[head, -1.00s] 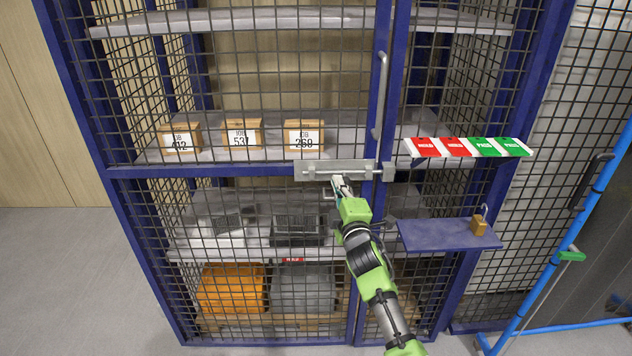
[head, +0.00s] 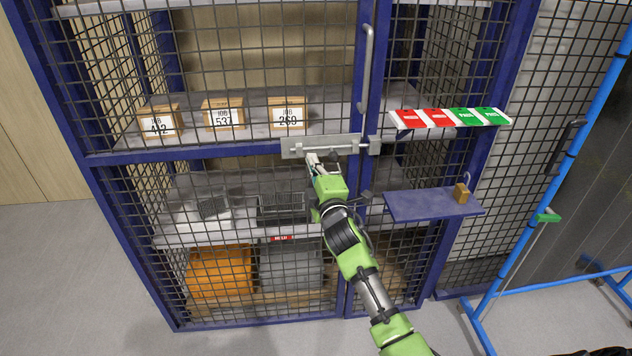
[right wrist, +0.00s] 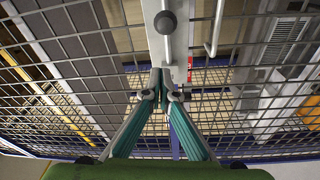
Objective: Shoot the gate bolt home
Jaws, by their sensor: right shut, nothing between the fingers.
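The gate bolt (head: 345,149) lies level in a pale metal plate (head: 292,149) on the blue-framed mesh gate. A catch (head: 375,145) sits on the post to its right; I cannot tell how far the rod enters it. My right gripper (head: 311,159) is shut and empty at the plate's lower edge, left of the bolt's dark knob (head: 334,156). In the right wrist view the shut fingertips (right wrist: 166,82) are close to the plate (right wrist: 180,45), with the knob (right wrist: 165,22) above them. I cannot tell whether they touch. My left gripper is out of view.
An upright handle (head: 367,65) is above the bolt. A sign strip (head: 450,117) and a small blue shelf (head: 430,205) with a padlock (head: 462,192) stand out at right. Boxes (head: 224,112) are behind the mesh. A blue rail frame (head: 570,150) is at far right.

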